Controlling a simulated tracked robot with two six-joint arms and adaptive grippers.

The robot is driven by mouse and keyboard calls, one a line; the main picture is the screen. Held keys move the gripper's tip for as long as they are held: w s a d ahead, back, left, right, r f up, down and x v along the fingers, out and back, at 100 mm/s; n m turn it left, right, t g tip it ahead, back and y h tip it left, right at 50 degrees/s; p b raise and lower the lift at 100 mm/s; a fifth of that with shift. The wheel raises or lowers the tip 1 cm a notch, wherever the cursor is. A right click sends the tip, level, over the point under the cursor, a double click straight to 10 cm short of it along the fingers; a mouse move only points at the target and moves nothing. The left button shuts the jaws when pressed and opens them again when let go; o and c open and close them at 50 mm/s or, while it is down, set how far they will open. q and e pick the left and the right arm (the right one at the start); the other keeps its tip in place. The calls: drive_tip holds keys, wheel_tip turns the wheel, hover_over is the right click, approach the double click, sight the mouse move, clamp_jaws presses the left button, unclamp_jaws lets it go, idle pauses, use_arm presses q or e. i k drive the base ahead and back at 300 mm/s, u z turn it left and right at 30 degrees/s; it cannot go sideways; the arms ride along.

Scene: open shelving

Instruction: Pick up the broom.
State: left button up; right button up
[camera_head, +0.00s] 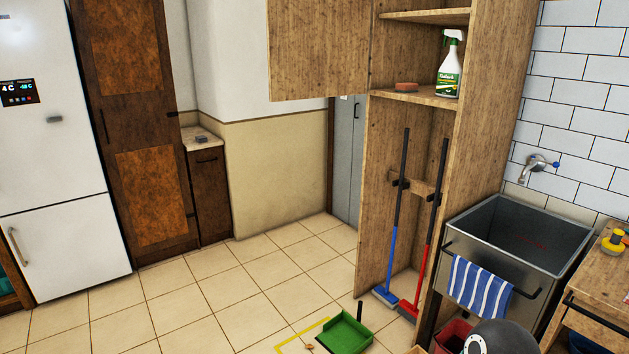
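Two long-handled tools stand nearly upright in the lower part of an open wooden cupboard (485,100). The left one (391,250) has a black upper handle, a blue lower shaft and a blue head on the cupboard floor. The right one (424,262) has a black upper handle, a red lower shaft and a red head. Black clips on a wooden crossbar (417,181) sit at their handles. I cannot tell for sure which of the two is the broom. Neither of my grippers is in view.
A green dustpan (345,337) lies on the tiled floor before the cupboard, near a yellow floor outline (290,340). A metal sink (568,270) with a striped towel (480,290) stands right. A spray bottle (450,75) stands above. Floor to the left is clear.

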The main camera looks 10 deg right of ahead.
sight(409, 312)
drive_tip(key=z, duration=0.4)
drive_tip(key=i, duration=0.95)
drive_tip(key=z, duration=0.65)
drive_tip(key=k, duration=0.75)
drive_tip(key=z, duration=0.25)
drive_tip(key=i, duration=0.8)
drive_tip(key=u, duration=0.1)
